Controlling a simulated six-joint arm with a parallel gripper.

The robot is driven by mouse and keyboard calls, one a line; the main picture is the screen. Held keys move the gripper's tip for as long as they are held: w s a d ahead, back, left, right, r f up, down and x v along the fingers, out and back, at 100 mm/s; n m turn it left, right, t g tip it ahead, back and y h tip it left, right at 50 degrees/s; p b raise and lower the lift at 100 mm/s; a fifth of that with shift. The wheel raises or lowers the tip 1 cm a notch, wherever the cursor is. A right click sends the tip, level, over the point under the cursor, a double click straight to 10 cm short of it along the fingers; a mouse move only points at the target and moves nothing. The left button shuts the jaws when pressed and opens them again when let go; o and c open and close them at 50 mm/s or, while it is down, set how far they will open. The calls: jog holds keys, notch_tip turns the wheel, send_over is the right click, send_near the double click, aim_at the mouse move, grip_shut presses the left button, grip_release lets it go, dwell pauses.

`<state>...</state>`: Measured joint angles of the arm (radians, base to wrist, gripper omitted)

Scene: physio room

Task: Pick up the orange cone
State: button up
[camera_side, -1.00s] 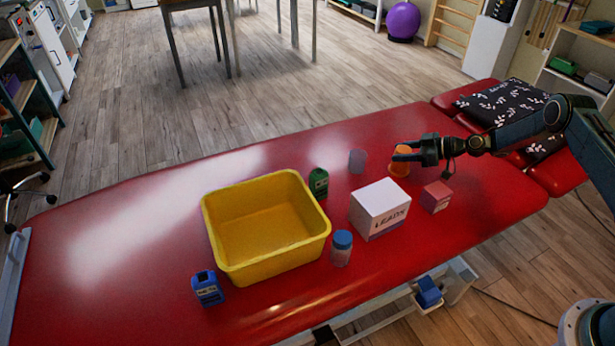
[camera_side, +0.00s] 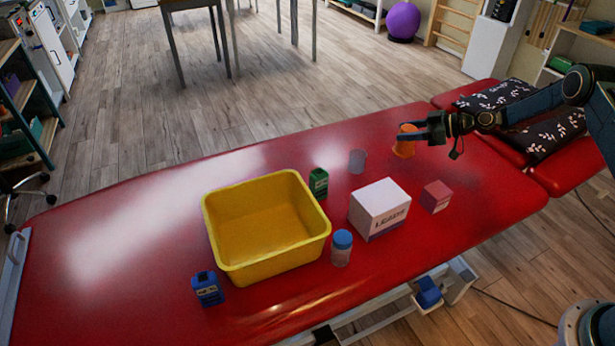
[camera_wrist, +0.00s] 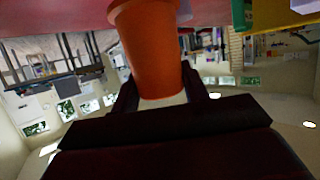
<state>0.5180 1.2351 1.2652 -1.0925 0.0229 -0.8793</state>
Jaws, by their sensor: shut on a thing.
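The orange cone (camera_side: 405,142), cup-like in shape, is held in my gripper (camera_side: 412,137) above the red treatment table, near the table's far edge. In the wrist view the cone (camera_wrist: 150,45) fills the upper middle, with the dark gripper fingers (camera_wrist: 160,95) on either side of it. My gripper is shut on it. Part of the cone is hidden behind the fingers in the side view.
The table's left part is clear.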

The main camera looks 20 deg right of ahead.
notch_tip(320, 180, up, 12)
jog(key=shift+r, duration=0.25)
jog(key=shift+a, duration=0.1)
dwell(0.6)
